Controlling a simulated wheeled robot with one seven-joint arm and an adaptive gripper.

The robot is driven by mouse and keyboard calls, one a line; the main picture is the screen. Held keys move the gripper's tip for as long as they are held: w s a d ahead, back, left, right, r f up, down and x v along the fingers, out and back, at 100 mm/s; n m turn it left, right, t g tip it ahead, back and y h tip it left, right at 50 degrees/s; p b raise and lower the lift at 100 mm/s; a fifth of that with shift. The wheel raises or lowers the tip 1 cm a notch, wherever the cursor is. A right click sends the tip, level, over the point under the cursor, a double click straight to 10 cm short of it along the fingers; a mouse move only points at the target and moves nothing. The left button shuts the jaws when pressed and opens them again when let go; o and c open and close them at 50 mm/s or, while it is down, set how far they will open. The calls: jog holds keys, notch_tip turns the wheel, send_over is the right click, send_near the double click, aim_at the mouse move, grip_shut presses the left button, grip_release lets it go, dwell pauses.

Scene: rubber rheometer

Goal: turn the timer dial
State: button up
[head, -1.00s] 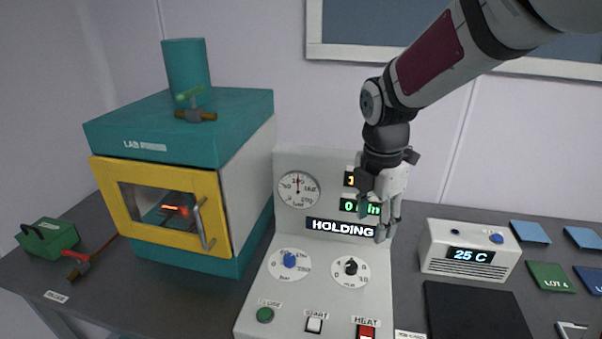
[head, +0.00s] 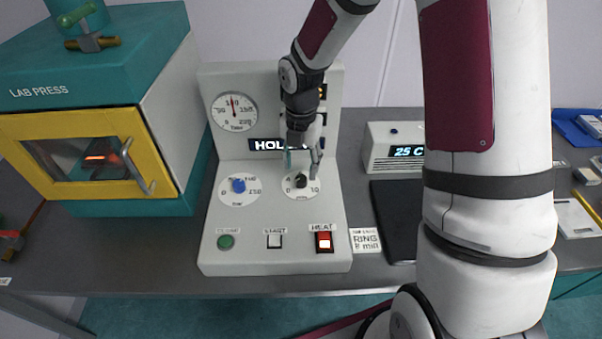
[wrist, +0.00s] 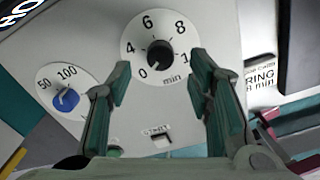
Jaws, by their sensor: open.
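The timer dial is a black knob on a white round scale marked in min, on the sloped front of the white control panel (head: 273,230). The knob (head: 301,181) shows in the head view and its pointer is near 0 in the wrist view (wrist: 160,54). My gripper (head: 302,163) is open and empty just above the dial. In the wrist view its two fingertips (wrist: 159,75) stand apart on either side of the knob's lower area, not visibly touching it. The arm hides part of the panel's upright display.
A blue knob (head: 239,186) sits left of the dial. Below are a green button (head: 226,242), a white start button (head: 274,241) and a lit red heat switch (head: 324,241). The teal press (head: 100,75) stands left; a 25 C box (head: 392,150) and black plate (head: 394,225) lie right.

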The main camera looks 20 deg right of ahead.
aim_at(301, 178)
jog(key=shift+f, duration=2)
jog(key=shift+c, duration=0.2)
grip_shut()
